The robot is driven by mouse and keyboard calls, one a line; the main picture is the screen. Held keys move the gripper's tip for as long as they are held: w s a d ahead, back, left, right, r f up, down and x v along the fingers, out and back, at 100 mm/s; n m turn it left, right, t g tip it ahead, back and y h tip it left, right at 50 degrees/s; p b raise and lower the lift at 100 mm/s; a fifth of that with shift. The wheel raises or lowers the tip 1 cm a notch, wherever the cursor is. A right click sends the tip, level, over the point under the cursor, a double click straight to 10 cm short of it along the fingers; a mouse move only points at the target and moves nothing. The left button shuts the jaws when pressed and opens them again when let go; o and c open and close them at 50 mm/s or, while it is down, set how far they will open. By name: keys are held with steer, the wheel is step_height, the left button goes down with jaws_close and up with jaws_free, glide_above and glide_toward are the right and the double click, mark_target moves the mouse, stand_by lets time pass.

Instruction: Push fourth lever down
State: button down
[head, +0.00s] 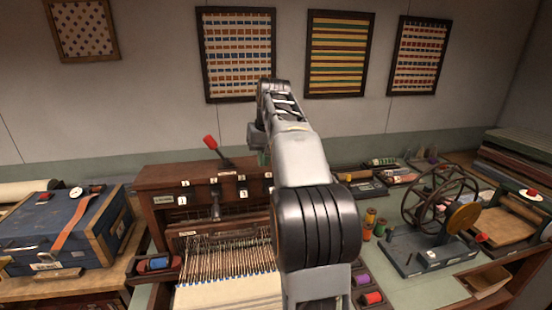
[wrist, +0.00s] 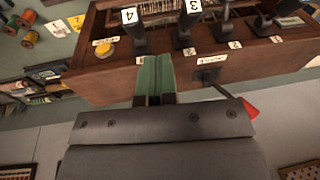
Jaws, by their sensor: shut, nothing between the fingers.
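A dark wooden lever box (head: 155,178) stands on the loom, and it also shows upside down in the wrist view (wrist: 100,82). Its fourth lever (wrist: 136,40) is a dark handle beside the tag marked 4 (wrist: 129,15). The third lever (wrist: 182,34) is beside the tag marked 3. My gripper (wrist: 155,66) is shut and empty, with green fingertips over the box edge close to the fourth lever. I cannot tell whether they touch it. In the head view my arm hides the fourth lever and most of my gripper.
A red-tipped lever (head: 210,142) rises at the box's left; its red knob (wrist: 249,109) is right of my gripper in the wrist view. A yellow button (wrist: 104,50) is near the fourth lever. A spinning wheel (head: 440,210) stands right, a blue case (head: 60,235) left.

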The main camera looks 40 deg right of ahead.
steer(key=d+r+p, duration=0.3)
steer(key=d+r, duration=0.2)
steer(key=d, duration=0.2)
step_height(320, 180, down, 12)
steer(key=a+m, duration=0.1)
steer(key=a, duration=0.1)
steer(key=shift+w+a, duration=0.15)
steer(key=shift+a, duration=0.05)
steer(key=shift+f, duration=0.1)
